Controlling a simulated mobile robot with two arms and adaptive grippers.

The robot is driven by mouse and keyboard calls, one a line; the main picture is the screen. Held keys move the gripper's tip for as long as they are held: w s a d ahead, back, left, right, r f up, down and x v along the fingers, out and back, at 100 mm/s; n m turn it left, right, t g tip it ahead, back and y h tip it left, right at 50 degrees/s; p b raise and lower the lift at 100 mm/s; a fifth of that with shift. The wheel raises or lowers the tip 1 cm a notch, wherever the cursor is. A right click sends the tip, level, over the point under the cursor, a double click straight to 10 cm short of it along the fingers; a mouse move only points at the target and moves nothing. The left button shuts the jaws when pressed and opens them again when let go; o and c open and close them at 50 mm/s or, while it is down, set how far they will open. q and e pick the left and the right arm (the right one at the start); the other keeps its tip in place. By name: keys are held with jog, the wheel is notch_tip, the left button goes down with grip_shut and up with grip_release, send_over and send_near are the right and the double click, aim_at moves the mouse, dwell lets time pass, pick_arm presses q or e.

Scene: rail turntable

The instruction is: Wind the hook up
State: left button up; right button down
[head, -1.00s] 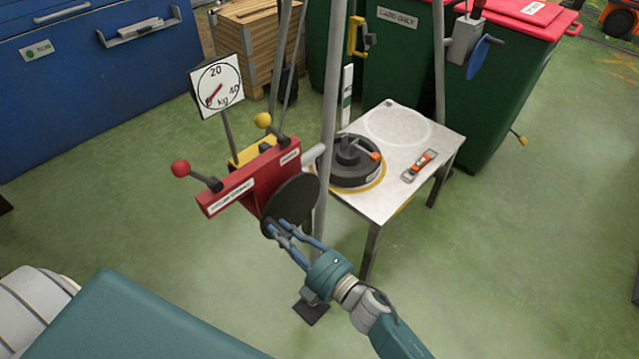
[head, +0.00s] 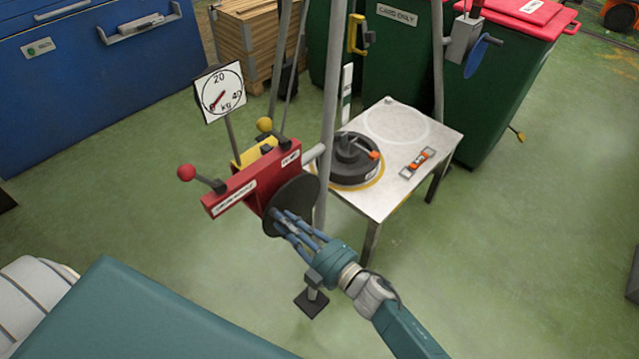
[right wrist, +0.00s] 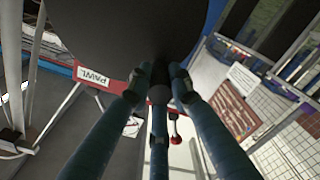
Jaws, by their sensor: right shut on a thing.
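The red winch housing (head: 250,183) stands left of the table on a post, with a black disc (head: 297,197) on its near side. My right gripper (head: 279,216) is shut at the face of this disc, on what looks like its crank handle; the fingers hide most of it. In the right wrist view the three fingers (right wrist: 158,88) close together on a small dark part below the disc (right wrist: 140,30). A yellow hook-like piece (head: 357,35) hangs beside a grey pole at the top. My left gripper is not in view.
Levers with a red ball (head: 186,172) and a yellow ball (head: 264,124) stick out of the housing. A kg dial (head: 220,92) stands behind it. A table (head: 410,190) bears a black turntable part (head: 352,163).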

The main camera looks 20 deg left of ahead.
jog(key=shift+w+d+r+m+p, duration=0.1)
jog(key=shift+w+r+m+p, duration=0.25)
jog(key=shift+r, duration=0.2)
jog(key=shift+w+r+m+p, duration=0.25)
jog(key=shift+r+m, duration=0.1)
jog(key=shift+r, duration=0.2)
jog(key=shift+w+d+r+m+p, duration=0.15)
jog(key=shift+w+m, duration=0.1)
jog(key=shift+m, duration=0.2)
jog(key=shift+w+r+m+p, duration=0.15)
jog(key=shift+w+m, duration=0.1)
jog(key=shift+m, duration=0.2)
jog(key=c, duration=1.4)
grip_release()
jog(key=shift+f, duration=0.15)
jog(key=shift+o, duration=0.2)
jog(key=shift+s+f, duration=0.1)
jog(key=shift+f, duration=0.1)
jog(key=shift+d, duration=0.1)
